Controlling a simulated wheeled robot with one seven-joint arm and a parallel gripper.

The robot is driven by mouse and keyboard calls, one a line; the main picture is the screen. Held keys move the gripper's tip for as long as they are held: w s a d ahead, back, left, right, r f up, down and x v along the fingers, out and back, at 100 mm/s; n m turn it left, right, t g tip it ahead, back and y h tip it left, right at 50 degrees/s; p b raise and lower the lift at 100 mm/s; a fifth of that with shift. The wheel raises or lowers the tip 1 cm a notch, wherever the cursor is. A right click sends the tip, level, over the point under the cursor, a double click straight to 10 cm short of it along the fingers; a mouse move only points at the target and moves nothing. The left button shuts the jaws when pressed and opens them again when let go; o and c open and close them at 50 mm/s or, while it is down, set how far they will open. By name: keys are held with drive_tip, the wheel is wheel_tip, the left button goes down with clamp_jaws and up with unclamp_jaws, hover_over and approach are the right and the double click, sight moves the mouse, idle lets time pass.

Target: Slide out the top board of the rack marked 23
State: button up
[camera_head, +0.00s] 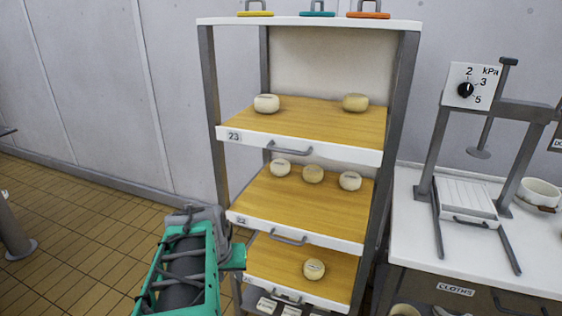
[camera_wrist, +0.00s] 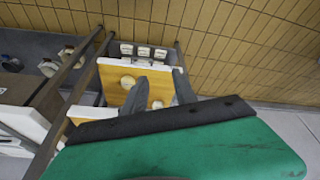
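The rack (camera_head: 399,110) stands in the middle of the head view. Its top board (camera_head: 325,122) is wooden with a white front edge, a label reading 23 (camera_head: 234,136) and a grey bar handle (camera_head: 289,148). Two pale cheese rounds, left (camera_head: 266,103) and right (camera_head: 355,102), rest on it. The board appears fully in the rack. My gripper (camera_wrist: 162,76) is open and empty in the wrist view, its two fingers apart above a wooden board (camera_wrist: 113,92); I cannot tell which. In the head view my arm is low left of the rack, well below the top handle; the fingertips are hidden.
Below are a board marked 22 (camera_head: 300,207) with three cheeses and a lower board (camera_head: 270,262) with one. A white counter with a press (camera_head: 465,195) stands close right. Tiled floor (camera_head: 85,220) is open left.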

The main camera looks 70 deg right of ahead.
drive_tip(key=s+d+r+m+h, duration=0.2)
drive_tip(key=s+d+m, duration=0.1)
drive_tip(key=d, duration=0.3)
drive_tip(key=m+g+h, duration=0.2)
drive_tip(key=m+h, duration=0.8)
drive_tip(key=m, duration=1)
approach(285, 152)
drive_tip(key=d, duration=0.5)
drive_tip(key=d+f+p, duration=0.1)
drive_tip(key=d, duration=0.2)
drive_tip(key=s+d+p, duration=0.1)
drive_tip(key=d, duration=0.1)
drive_tip(key=shift+d+f, duration=0.3)
drive_tip(key=shift+f, duration=0.05)
drive_tip(key=shift+c, duration=0.4)
clamp_jaws()
